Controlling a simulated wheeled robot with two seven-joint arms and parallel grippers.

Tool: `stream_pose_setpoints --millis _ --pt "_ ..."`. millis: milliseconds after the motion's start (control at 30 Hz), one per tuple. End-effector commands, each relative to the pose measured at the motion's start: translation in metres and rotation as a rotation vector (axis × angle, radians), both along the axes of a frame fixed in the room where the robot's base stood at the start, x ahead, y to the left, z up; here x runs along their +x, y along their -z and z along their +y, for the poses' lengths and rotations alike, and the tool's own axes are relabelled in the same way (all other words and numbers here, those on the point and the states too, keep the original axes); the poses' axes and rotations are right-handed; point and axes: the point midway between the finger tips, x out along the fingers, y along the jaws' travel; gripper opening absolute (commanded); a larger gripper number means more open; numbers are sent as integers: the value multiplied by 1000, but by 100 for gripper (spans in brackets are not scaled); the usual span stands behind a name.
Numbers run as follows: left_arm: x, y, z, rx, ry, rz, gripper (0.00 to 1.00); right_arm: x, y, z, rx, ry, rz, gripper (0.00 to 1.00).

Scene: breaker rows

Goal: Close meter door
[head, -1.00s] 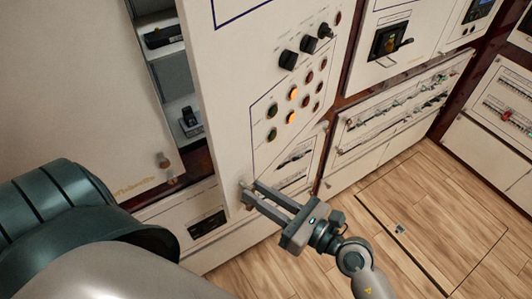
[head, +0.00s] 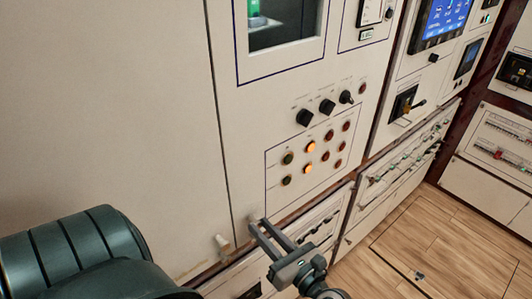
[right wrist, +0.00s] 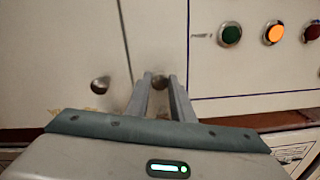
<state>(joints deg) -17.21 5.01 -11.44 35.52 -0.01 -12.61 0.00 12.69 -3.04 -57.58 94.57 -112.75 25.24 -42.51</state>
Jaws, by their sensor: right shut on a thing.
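The meter door (head: 243,135) is a cream panel with a window, black rotary knobs and several round lights. It stands about flush with the left panel, with only a thin dark seam between them. My right gripper (head: 258,229) is at the door's lower left corner. In the right wrist view its two fingers (right wrist: 160,92) are shut on the small round door knob (right wrist: 159,80). My left gripper is out of view; part of my own arm fills the lower left.
The left panel (head: 110,110) has its own knob (head: 222,243), close to the left of my right gripper. Lower breaker panels (head: 405,160) with handles lie to the right. Wooden floor (head: 450,240) is open at the lower right.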

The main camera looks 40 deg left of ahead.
Motion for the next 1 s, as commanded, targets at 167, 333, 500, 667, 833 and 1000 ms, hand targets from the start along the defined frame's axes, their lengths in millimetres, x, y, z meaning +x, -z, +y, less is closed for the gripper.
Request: stream_pose_setpoints --millis 167,333,500,667,833,1000 --pt "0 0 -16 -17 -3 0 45 -2 -4 4 8 -2 0 0" --pt "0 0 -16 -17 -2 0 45 -1 -5 4 10 -2 -1 28" --pt "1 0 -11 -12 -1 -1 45 -1 -4 3 8 -1 0 40" --pt "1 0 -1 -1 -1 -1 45 -1 -3 2 5 -1 0 40" --pt "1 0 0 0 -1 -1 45 0 -2 1 5 0 0 40" --pt "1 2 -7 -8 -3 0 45 -1 -1 -4 4 0 0 40"
